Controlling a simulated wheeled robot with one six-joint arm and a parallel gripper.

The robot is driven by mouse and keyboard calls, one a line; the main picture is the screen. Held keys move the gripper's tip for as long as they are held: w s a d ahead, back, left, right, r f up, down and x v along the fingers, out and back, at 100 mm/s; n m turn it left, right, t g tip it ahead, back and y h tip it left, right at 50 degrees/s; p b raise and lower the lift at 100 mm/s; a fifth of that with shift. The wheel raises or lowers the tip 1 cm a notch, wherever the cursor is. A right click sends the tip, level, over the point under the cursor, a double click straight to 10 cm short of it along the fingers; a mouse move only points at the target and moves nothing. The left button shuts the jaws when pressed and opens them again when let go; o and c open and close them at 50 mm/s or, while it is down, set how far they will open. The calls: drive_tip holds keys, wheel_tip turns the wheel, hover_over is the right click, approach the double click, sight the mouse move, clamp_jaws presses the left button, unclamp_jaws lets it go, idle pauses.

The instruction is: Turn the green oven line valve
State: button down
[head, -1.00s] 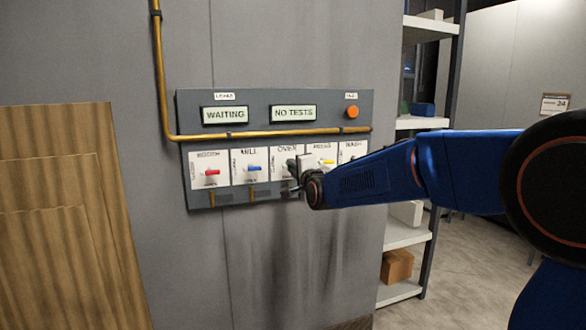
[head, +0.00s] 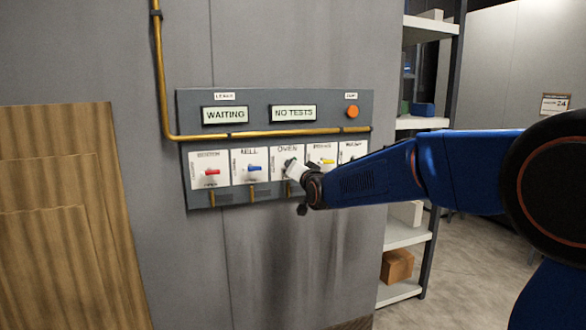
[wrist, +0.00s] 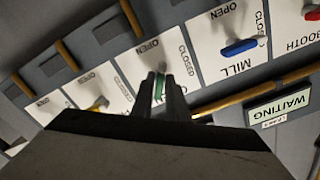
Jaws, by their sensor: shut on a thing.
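The green oven valve handle (wrist: 159,88) shows as a sliver between my two fingers in the wrist view. My gripper (wrist: 160,77) is shut on it, and the fingers hide most of it. In the wrist view the visible green part stands steeply, unlike the flat-lying blue handle beside it. The oven plate (wrist: 130,58) bears the words OPEN and CLOSED. In the head view my gripper (head: 294,172) is at the OVEN plate (head: 285,154), the middle one of the row, and the arm covers its lower right. The exact handle angle is hard to tell.
The blue MILL handle (head: 254,169) and the red handle (head: 212,172) are to the left; the yellow handle (head: 328,162) is close to the right. A brass pipe (head: 262,134) runs just above the plates. Shelving (head: 416,123) stands right of the panel.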

drive_tip(key=n, duration=0.6)
drive_tip(key=shift+f, duration=0.1)
drive_tip(key=shift+n, duration=0.4)
idle(0.3)
drive_tip(key=c, duration=1.8)
unclamp_jaws()
drive_tip(key=shift+c, duration=0.2)
drive_tip(key=shift+s, duration=0.1)
drive_tip(key=v, duration=1.7)
